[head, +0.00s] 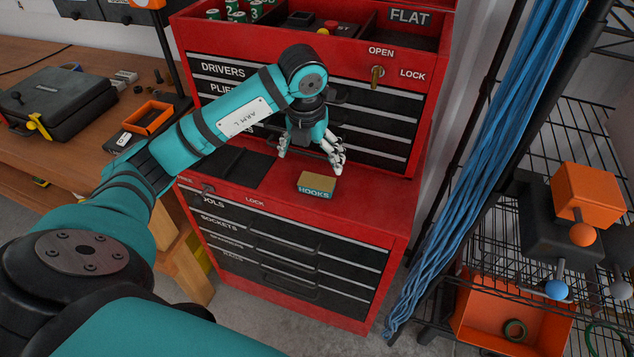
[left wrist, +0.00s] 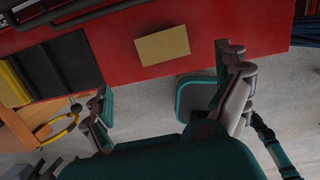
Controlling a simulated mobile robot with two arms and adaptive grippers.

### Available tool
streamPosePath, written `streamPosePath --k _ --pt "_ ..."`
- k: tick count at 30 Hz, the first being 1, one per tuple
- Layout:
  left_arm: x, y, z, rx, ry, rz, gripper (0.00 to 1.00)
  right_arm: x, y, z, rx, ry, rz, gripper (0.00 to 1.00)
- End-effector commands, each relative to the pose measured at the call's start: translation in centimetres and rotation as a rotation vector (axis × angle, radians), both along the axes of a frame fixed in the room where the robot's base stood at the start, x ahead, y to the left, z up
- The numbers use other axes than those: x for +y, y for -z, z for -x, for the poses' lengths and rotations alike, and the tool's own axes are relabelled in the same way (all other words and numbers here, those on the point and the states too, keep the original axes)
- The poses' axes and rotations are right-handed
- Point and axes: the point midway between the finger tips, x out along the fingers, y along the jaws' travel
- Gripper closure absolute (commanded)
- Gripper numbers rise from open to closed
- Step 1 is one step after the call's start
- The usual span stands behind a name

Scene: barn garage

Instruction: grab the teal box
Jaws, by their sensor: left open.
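The small box (head: 316,186) marked HOOKS has a teal front and a tan top. It sits on the red ledge of the tool chest, near its front edge. Its tan top also shows in the left wrist view (left wrist: 162,45), ahead of the fingers. My left gripper (head: 311,160) is open and empty, pointing down just above and behind the box in the head view. Its fingers are spread and apart from the box. In the left wrist view the open left gripper (left wrist: 165,72) frames the space below the box. My right gripper is not in view.
The red upper drawer unit (head: 390,110) rises behind the ledge, with a key (head: 377,76) sticking out. A black mat (head: 238,166) lies left of the box. Blue cables (head: 470,150) and a wire rack stand right. The ledge around the box is clear.

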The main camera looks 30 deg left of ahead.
Motion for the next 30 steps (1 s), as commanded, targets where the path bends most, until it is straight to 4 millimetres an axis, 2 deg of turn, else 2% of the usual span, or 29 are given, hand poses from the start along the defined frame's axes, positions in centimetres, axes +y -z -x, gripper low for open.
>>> streamPosePath --k 3,6,14,19,21,25,30 --pt "0.0 2.4 -0.2 0.007 0.002 0.002 0.00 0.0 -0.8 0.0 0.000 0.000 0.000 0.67" --pt "0.0 3.8 -0.5 0.003 0.001 0.003 0.00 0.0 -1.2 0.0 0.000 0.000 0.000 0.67" --pt "0.0 5.6 -1.0 0.002 0.002 0.003 0.00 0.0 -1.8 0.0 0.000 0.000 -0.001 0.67" --pt "-0.2 7.8 -2.0 0.004 0.002 0.004 0.00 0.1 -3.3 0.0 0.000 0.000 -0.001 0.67" --pt "-0.1 9.0 -2.1 0.004 0.002 0.004 0.00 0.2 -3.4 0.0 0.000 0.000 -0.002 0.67" --pt "0.0 9.9 -2.3 0.000 0.003 0.003 0.00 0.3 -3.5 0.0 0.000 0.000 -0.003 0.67" --pt "0.0 10.1 -2.3 -0.001 0.003 0.002 0.00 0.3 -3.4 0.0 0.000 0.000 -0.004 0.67"
